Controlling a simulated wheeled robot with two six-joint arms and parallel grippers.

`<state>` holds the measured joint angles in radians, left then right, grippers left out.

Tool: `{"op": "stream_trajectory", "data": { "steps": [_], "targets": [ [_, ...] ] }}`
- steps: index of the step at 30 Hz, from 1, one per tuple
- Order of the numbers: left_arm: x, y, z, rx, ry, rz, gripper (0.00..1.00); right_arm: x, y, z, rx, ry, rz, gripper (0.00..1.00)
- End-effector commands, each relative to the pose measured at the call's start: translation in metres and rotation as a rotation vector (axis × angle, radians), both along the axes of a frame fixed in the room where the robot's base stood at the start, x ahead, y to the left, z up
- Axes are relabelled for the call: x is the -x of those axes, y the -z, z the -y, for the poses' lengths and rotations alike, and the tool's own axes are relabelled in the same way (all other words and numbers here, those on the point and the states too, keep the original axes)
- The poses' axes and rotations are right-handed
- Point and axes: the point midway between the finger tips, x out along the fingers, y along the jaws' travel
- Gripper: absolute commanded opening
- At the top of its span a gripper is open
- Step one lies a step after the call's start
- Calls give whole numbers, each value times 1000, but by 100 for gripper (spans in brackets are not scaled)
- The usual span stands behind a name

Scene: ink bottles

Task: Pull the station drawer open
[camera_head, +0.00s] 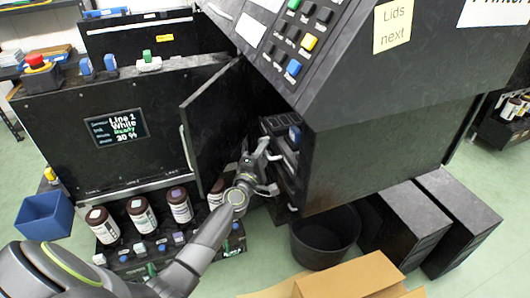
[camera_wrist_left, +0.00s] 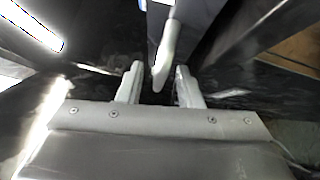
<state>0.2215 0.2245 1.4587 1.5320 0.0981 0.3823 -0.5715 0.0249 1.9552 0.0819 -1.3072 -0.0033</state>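My left gripper (camera_head: 268,168) is in front of the dark station cabinet (camera_head: 370,165), beside its narrow front with stacked drawer fronts (camera_head: 285,172). In the left wrist view the left gripper's two fingers (camera_wrist_left: 159,88) are apart, with a gap between them. A pale bar-like handle (camera_wrist_left: 166,52) stands ahead of the fingers, its near end reaching the gap between the tips. I cannot tell whether either finger touches it. How far the drawer is out is hard to tell, as the gripper hides part of its front. My right gripper is not in view.
A black door panel (camera_head: 215,120) stands open left of the gripper. Several brown bottles (camera_head: 142,216) stand in a rack at the lower left, near a blue bin (camera_head: 44,215). A black bucket (camera_head: 325,240) and a cardboard box (camera_head: 350,278) are on the floor below.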

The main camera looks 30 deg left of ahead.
Motion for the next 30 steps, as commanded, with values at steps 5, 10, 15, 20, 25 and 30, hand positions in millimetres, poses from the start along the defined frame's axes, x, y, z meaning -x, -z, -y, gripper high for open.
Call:
{"op": "stream_trajectory", "data": {
  "steps": [5, 10, 15, 20, 25, 30],
  "targets": [
    [-6, -1, -1, -1, 0, 0, 33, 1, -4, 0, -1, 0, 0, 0],
    [-6, -1, 0, -1, 0, 0, 33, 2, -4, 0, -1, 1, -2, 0],
    [-6, -1, 0, -1, 0, 0, 17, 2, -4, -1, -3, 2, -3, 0],
    [-6, -1, 0, -1, 0, 0, 0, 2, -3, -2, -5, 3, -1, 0],
    [-6, -1, 0, 0, 0, 0, 0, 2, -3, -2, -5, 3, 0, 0],
    [1, 0, -7, -2, -2, -1, 0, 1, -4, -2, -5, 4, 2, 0]
  ]
}}
